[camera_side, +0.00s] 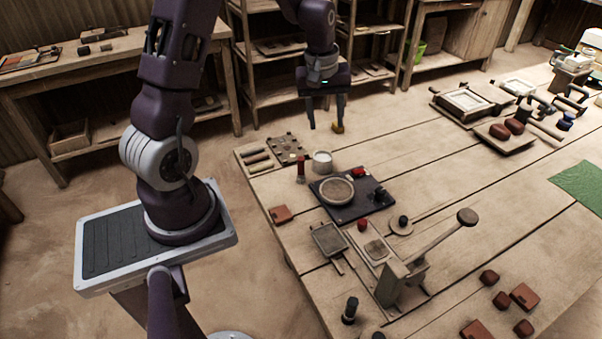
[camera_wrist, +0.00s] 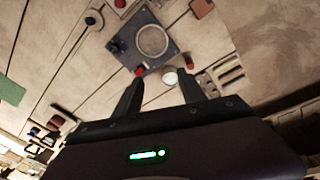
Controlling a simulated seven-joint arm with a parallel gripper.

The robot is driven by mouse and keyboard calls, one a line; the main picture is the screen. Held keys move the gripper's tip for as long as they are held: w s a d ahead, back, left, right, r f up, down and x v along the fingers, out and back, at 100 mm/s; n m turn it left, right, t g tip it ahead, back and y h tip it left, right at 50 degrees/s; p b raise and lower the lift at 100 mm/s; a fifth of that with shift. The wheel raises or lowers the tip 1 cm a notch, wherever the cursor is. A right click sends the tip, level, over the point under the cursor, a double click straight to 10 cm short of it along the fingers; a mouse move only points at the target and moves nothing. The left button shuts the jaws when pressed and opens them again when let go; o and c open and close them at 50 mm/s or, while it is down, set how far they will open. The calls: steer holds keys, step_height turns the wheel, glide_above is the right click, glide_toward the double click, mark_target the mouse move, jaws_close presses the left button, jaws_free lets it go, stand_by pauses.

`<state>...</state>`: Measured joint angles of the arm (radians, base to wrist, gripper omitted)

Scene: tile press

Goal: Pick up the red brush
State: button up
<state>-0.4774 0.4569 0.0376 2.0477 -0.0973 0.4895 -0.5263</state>
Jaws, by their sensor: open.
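A slim upright red thing with a dark lower part (camera_side: 301,168), which looks like the red brush, stands on the table left of a white cup (camera_side: 322,162). In the wrist view its red top (camera_wrist: 190,61) shows near the right fingertip, beside the white cup (camera_wrist: 169,78). My gripper (camera_side: 325,126) is open and empty, raised well above the table's far end. A smaller red item (camera_side: 358,172) lies at the dark board's corner.
The dark board (camera_side: 345,212) with a round dish (camera_side: 337,191) stands close to the brush. A rack of rods and a holed plate (camera_side: 287,149) lies on its other side. A lever press (camera_side: 400,280) stands nearer the camera. The table's middle planks are clear.

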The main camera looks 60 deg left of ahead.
mark_target(301, 177)
steer(key=a+f+n, duration=0.1)
steer(key=a+f, duration=0.2)
steer(key=f, duration=0.2)
steer(key=s+a+f+n+g, duration=0.1)
steer(key=a+f+n, duration=0.1)
steer(key=f, duration=0.4)
steer(key=s+a+f+n, duration=0.1)
steer(key=a+f+n, duration=0.1)
steer(key=f, duration=0.3)
steer(key=shift+s+a+f+g+h, duration=0.1)
steer(key=shift+a+f+g+h, duration=0.1)
steer(key=shift+a, duration=0.25)
steer(key=shift+s+a+f+g+h, duration=0.1)
steer(key=shift+a+g, duration=0.1)
steer(key=shift+a, duration=0.2)
step_height(301, 177, down, 7)
steer(key=shift+w+f, duration=0.1)
steer(key=shift+d, duration=0.1)
jaws_close()
